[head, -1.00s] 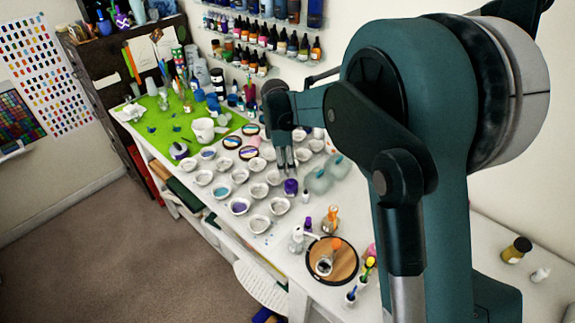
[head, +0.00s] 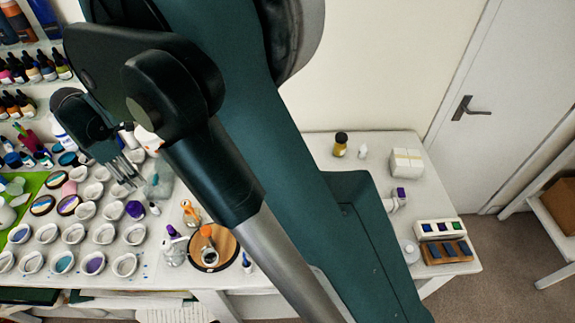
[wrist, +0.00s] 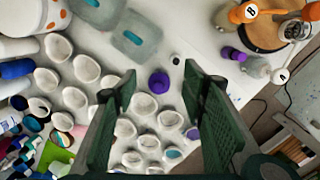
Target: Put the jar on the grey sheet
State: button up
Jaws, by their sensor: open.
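My gripper (head: 127,176) is open and empty above the cluttered white table. In the wrist view my gripper (wrist: 159,80) has its fingers apart, with a small purple-topped pot (wrist: 160,82) showing between them, lower down. This pot also shows in the head view (head: 135,209). An amber jar with a dark lid (head: 340,148) stands far to the right of my gripper, near the wall. I cannot tell for sure which jar the task means. Two greyish translucent flat pieces (wrist: 140,42) lie beyond my fingers; I cannot tell if one is the grey sheet.
Several white cups (head: 73,234) crowd the table left of and below my gripper. A round wooden board (head: 225,240) holds a small jar. A white box (head: 406,162) and colour-block trays (head: 446,252) stand at the right. The tabletop around the amber jar is mostly clear.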

jog(key=w+d+r+m+t+y, duration=0.1)
jog(key=d+r+m, duration=0.4)
jog(key=d, duration=0.8)
jog(key=w+d+r+m, duration=0.1)
jog(key=d+r+m, duration=0.35)
jog(key=d, duration=0.85)
jog(key=w+d+r+m+t+y, duration=0.1)
jog(key=d+r+m, duration=0.1)
jog(key=d+r, duration=0.85)
jog(key=s+d+f+m+t, duration=0.1)
jog(key=s+d+m, duration=0.25)
jog(key=d, duration=0.65)
jog(key=s+d+m+t, duration=0.1)
jog(key=s+d+m, duration=0.25)
jog(key=d, duration=0.65)
jog(key=s+d+f+m+t, duration=0.1)
jog(key=s+d+f+m, duration=0.1)
jog(key=s+d, duration=0.4)
jog(key=s+d+f+m+t+h, duration=0.1)
jog(key=s+d+f+m, duration=0.1)
jog(key=s+d+m, duration=0.2)
jog(key=s+d, duration=0.2)
jog(key=d, duration=0.1)
jog(key=shift+f, duration=0.3)
